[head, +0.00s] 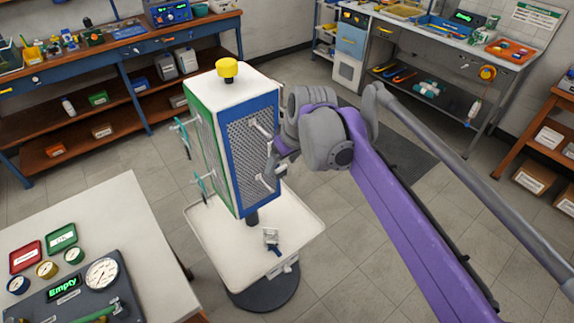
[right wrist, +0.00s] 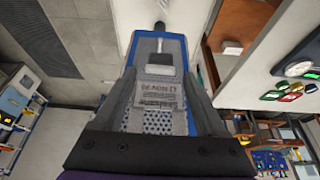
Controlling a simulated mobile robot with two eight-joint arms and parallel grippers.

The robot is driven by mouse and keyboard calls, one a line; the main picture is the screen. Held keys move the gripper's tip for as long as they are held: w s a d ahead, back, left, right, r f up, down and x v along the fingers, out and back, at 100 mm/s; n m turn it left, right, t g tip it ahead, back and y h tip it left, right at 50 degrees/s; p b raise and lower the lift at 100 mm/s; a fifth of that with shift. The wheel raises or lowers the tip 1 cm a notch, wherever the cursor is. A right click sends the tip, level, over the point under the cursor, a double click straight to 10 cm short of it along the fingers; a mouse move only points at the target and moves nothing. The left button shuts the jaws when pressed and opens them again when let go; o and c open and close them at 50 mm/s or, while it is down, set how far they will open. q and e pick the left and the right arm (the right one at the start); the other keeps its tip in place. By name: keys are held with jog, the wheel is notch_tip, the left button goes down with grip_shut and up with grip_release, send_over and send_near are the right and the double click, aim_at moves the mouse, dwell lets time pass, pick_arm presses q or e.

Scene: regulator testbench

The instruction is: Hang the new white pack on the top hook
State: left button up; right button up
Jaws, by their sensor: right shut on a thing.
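The stand (head: 228,130) is an upright box with a white top and a blue-edged perforated panel facing right. A white top hook (head: 262,127) and a lower hook (head: 268,181) stick out from that panel. My right gripper (head: 283,153) is close to the panel, between the two hooks' heights. In the right wrist view, its fingers (right wrist: 159,88) are shut on a pale, lettered thing (right wrist: 158,93), apparently the white pack. The panel lies behind it. I cannot tell whether the pack touches a hook. My left gripper is not in view.
A white tray (head: 215,236) under the stand holds a small grey-and-blue item (head: 271,238). Teal-handled parts (head: 198,185) project from the stand's green-edged left side. A yellow knob (head: 227,68) tops it. A white table (head: 125,225) with gauges is front left.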

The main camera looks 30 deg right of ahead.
jog(key=w, duration=0.6)
jog(key=shift+a+f, duration=0.2)
jog(key=shift+f, duration=0.25)
jog(key=shift+w, duration=0.15)
dwell(0.6)
jog(key=o, duration=1.3)
